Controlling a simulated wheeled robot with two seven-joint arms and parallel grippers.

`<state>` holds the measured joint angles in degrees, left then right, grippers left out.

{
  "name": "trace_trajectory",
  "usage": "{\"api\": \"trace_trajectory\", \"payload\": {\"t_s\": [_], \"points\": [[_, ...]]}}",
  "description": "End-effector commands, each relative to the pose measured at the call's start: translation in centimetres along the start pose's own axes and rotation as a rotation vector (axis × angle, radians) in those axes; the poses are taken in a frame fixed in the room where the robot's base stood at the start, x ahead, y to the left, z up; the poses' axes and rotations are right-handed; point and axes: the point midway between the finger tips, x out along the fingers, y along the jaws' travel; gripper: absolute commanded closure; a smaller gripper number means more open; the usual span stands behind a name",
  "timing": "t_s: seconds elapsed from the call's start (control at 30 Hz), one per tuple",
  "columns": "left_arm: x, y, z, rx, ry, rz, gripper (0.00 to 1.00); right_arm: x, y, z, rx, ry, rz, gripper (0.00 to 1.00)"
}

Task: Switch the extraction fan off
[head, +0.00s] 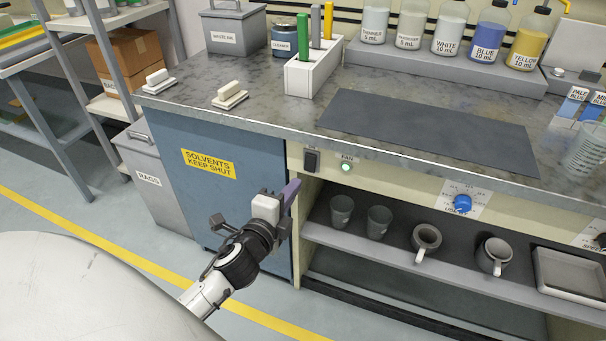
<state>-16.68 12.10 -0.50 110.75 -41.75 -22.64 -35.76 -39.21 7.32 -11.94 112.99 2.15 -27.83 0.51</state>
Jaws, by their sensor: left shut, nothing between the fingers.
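The fan switch (311,160) is a black rocker on the cream front panel under the worktop edge, in the head view. A small green lamp (346,167) beside it, under the FAN label, looks lit. Which way the rocker is tipped is too small to tell. My left gripper (291,191), with purple fingers, is shut and empty. In the picture it is just below and left of the switch, in front of the cabinet edge; contact is not visible. My right gripper is not in view.
A blue cabinet (225,150) labelled for solvents is behind my left arm. The shelf (350,241) to the right holds glasses and mugs. A blue dial (462,204) sits further right on the panel. The worktop has a dark mat (430,130). Floor in front is clear.

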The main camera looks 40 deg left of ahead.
Motion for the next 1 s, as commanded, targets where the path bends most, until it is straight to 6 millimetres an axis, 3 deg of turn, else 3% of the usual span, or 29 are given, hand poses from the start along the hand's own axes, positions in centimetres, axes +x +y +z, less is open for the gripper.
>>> {"api": "trace_trajectory", "payload": {"t_s": [0.1, 0.33, 0.83, 1.0], "points": [[2.7, -0.1, 0.0, 0.002, 0.000, -0.002, 1.00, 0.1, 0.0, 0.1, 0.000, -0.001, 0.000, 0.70], [5.9, 0.0, 0.0, 0.000, -0.001, -0.001, 1.00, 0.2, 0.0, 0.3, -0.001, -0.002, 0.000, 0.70], [6.8, 0.1, 0.0, 0.000, 0.000, 0.000, 1.00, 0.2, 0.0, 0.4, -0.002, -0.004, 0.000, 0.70], [7.4, 0.7, -1.0, -0.001, 0.016, -0.026, 1.00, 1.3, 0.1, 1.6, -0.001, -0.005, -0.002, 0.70]]}}
